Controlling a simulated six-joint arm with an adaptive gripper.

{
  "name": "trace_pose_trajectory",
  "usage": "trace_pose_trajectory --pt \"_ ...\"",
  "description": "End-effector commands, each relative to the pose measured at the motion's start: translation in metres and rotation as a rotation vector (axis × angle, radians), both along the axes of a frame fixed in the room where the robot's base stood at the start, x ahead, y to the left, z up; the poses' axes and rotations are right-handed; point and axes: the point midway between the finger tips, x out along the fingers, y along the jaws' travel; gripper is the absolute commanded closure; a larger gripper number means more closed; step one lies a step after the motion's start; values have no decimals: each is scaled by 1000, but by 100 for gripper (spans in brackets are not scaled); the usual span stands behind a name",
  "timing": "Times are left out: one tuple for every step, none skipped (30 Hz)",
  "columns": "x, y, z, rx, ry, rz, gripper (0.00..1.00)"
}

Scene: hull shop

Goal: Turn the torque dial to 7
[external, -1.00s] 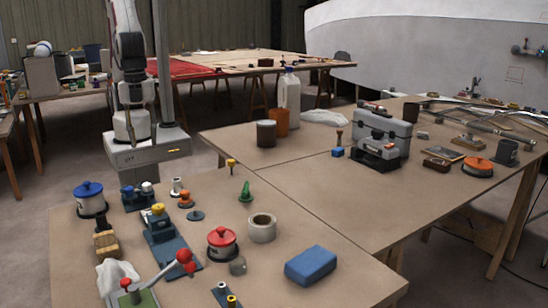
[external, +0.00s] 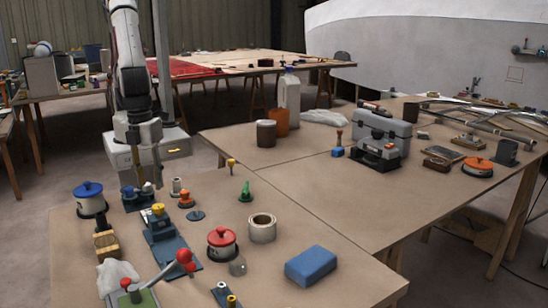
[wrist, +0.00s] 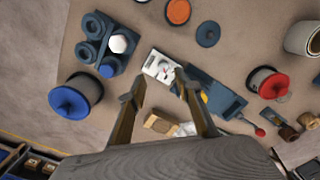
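A blue device with a long flat base plate (external: 184,253) lies on the near bench. It has a raised block with a yellow top (external: 157,209). In the wrist view a white face with a red mark (wrist: 164,70) shows at the end of the blue base (wrist: 222,97), and looks like the torque dial. Its numbers are too small to read. My gripper (wrist: 158,88) is open and empty, with its fingertips either side of the space below the white face. In the external view my gripper (external: 148,187) hangs above the bench's back left, behind the device.
A blue-lidded pot (external: 89,200) and a blue socket block (external: 135,203) stand close to my gripper. An orange knob (external: 186,199), a dark disc (external: 195,215) and a red-lidded pot (external: 221,245) lie right. A wooden block (wrist: 160,124) lies below the white face in the wrist view.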

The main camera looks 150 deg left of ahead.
Motion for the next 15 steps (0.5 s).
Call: trace_pose_trajectory --pt "4 0 2 -1 -10 -25 67" --pt "5 -1 2 -1 -14 -42 67" --pt "6 -1 2 -1 -16 -60 67" --pt "6 -1 2 -1 -17 -74 67" --pt "7 -1 2 -1 -19 -85 67" --pt "7 -1 2 -1 -20 -99 67" --pt "7 -1 2 -1 -20 -107 67" --pt "7 -1 2 -1 -21 -113 67" --pt "7 -1 2 -1 -21 -119 67" --pt "7 -1 2 -1 -20 -121 67" --pt "7 -1 2 -1 -20 -123 67" --pt "7 -1 2 -1 -20 -123 67" --pt "7 -1 2 -1 -19 -123 67" --pt "7 -1 2 -1 -19 -123 67" --pt "7 -1 2 -1 -19 -123 67"
